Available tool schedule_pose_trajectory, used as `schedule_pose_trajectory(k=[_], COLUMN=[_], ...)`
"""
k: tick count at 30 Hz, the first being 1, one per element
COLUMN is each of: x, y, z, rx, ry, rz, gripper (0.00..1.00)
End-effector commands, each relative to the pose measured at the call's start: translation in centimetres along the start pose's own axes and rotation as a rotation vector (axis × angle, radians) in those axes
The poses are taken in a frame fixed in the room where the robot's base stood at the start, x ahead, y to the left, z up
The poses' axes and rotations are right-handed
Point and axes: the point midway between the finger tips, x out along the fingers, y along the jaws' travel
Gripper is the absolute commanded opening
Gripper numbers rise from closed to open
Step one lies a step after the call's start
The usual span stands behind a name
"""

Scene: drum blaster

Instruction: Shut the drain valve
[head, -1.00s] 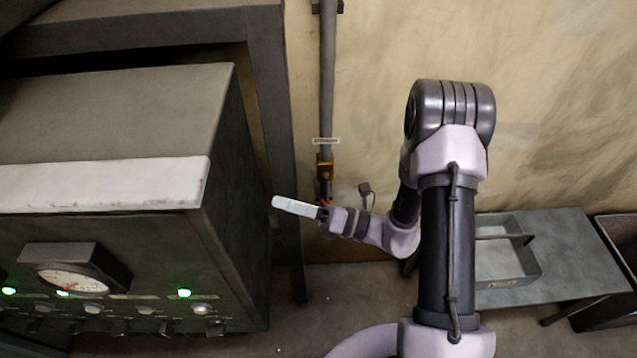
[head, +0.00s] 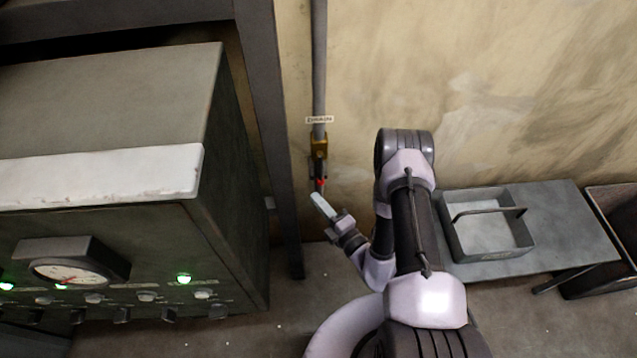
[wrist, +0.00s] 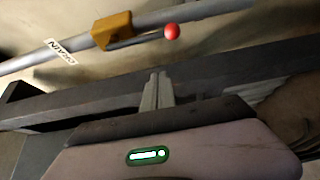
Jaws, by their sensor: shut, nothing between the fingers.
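The drain valve is a brass-yellow body (head: 319,147) on a grey vertical pipe (head: 319,60). Its lever ends in a red ball (head: 320,182) below the body and runs roughly along the pipe. In the wrist view, the valve body (wrist: 112,30), the red ball (wrist: 172,31) and the DRAIN label (wrist: 54,51) show clearly. My gripper (head: 314,196) is shut and empty, its fingertips just below the red ball in the head view. In the wrist view, my fingertips (wrist: 158,76) are apart from the ball and lever.
A large grey cabinet (head: 100,105) with a gauge and green lights fills the left. A dark frame post (head: 270,120) stands just left of the pipe. A low bench (head: 565,235) with a handled tray (head: 450,225) is at right. Wall right of the pipe is bare.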

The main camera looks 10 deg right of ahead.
Motion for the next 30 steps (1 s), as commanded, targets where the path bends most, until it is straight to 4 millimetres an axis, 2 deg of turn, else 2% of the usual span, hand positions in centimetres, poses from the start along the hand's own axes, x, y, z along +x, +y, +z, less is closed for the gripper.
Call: schedule_pose_trajectory(k=[9, 12, 16, 30], x=[7.0, 6.3, 5.8, 5.5], y=[-0.2, -0.2, -0.1, 0.0], z=[-0.1, 1.9, 3.2, 3.9], rx=[-0.003, 0.0, 0.001, -0.002], ry=[0.003, -0.005, -0.003, 0.0], rz=[0.004, 0.001, 0.001, -0.001], gripper=[0.0, 0.0, 0.0, 0.0])
